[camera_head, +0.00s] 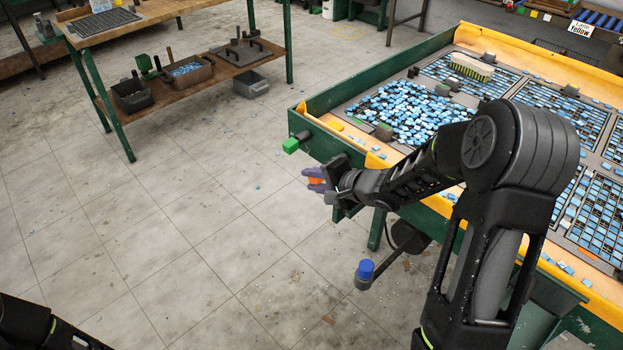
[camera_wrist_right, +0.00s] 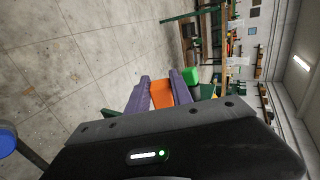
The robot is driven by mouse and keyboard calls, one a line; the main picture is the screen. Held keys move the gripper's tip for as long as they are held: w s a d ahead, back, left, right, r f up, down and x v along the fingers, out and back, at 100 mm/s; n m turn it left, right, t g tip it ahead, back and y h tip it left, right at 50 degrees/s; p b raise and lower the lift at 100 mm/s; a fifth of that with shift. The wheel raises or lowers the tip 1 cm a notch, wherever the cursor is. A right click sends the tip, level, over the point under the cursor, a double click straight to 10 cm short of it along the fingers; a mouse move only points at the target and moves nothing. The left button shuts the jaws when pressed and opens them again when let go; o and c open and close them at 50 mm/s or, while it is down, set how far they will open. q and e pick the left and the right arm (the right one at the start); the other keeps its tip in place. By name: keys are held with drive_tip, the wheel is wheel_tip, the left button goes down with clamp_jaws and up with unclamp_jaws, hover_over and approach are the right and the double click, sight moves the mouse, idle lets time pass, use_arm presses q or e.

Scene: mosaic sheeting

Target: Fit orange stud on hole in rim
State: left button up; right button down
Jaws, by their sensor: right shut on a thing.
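My right gripper (camera_head: 314,180) is shut on the orange stud (camera_head: 316,185), just off the left end of the green-framed table. In the right wrist view the orange stud (camera_wrist_right: 161,94) sits between the two purple fingers (camera_wrist_right: 158,95). A green stud (camera_head: 291,145) sticks out from the table's rim (camera_head: 318,149) behind the gripper; the same green block (camera_wrist_right: 190,75) shows beyond the fingers in the wrist view. I cannot make out the hole in the rim, as my right arm covers part of that side. Only a bit of my left arm shows at bottom left, without its gripper.
The table holds a heap of blue tiles (camera_head: 395,110), tile grids and a brush (camera_head: 471,66). A blue knob (camera_head: 366,268) on a dark bracket juts out low by the table. A workbench (camera_head: 160,75) stands at the back left.

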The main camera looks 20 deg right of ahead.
drive_tip(key=shift+w+d+p, duration=0.1)
drive_tip(key=shift+d+p, duration=0.25)
drive_tip(key=shift+d, duration=0.05)
drive_tip(key=shift+d, duration=0.2)
drive_tip(key=shift+w+d+p, duration=0.25)
drive_tip(key=shift+d+p, duration=0.25)
drive_tip(key=shift+p, duration=0.15)
drive_tip(key=shift+d, duration=0.1)
drive_tip(key=shift+w+d+p, duration=0.3)
drive_tip(key=shift+d+p, duration=0.4)
drive_tip(key=c, duration=1.1)
unclamp_jaws()
drive_tip(key=shift+o, duration=0.2)
